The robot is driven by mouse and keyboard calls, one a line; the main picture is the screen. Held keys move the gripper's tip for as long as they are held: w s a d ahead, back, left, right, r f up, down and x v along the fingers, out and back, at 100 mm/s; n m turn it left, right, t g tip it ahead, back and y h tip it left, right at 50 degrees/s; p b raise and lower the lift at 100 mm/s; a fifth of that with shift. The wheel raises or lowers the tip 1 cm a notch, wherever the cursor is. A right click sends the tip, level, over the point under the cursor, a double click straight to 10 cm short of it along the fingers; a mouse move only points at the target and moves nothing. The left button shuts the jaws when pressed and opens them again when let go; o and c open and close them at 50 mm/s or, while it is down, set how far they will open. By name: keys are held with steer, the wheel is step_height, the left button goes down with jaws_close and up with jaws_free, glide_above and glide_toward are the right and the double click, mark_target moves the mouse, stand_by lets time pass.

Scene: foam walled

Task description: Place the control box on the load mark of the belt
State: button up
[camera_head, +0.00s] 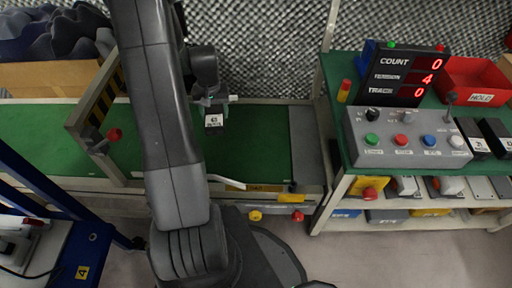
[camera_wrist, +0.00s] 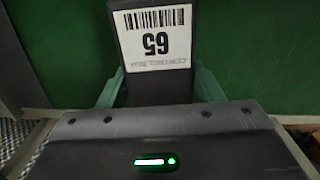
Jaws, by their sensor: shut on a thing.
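The control box (camera_head: 214,119) is a small dark box with a white number label. My gripper (camera_head: 213,102) is shut on it, over the green belt (camera_head: 262,150) right of my arm. In the wrist view the control box (camera_wrist: 156,84) sits between the two greenish fingers, its label upside down and facing the camera. I cannot tell whether its underside touches the belt. A yellow strip (camera_head: 262,188) is on the belt's front edge; its lettering is too small to read. No load mark is clearly visible on the green surface; my arm hides part of the belt.
A yellow-black striped gate frame (camera_head: 103,92) crosses the belt at left. At right a bench holds a button console (camera_head: 405,138), a counter display (camera_head: 404,77), a red HOLD bin (camera_head: 474,82) and dark boxes (camera_head: 496,133). A blue-framed stand (camera_head: 85,240) is at lower left.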

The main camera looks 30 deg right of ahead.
steer(key=m+b, duration=0.1)
steer(key=b, duration=0.4)
glide_above(238, 139)
steer(key=w+a, duration=0.1)
steer(key=shift+m, duration=0.3)
steer(key=f+b, duration=0.1)
steer(key=f, duration=0.2)
steer(key=f+b, duration=0.2)
steer(key=f, duration=0.1)
steer(key=d+f+b, duration=0.1)
steer(key=f, duration=0.3)
steer(key=shift+s, duration=0.4)
steer(key=shift+f, duration=0.1)
steer(key=shift+f, duration=0.15)
steer(key=o, duration=1.2)
step_height(238, 139, up, 12)
steer(key=p, duration=0.3)
steer(key=shift+r+p, duration=0.25)
steer(key=shift+p, duration=0.15)
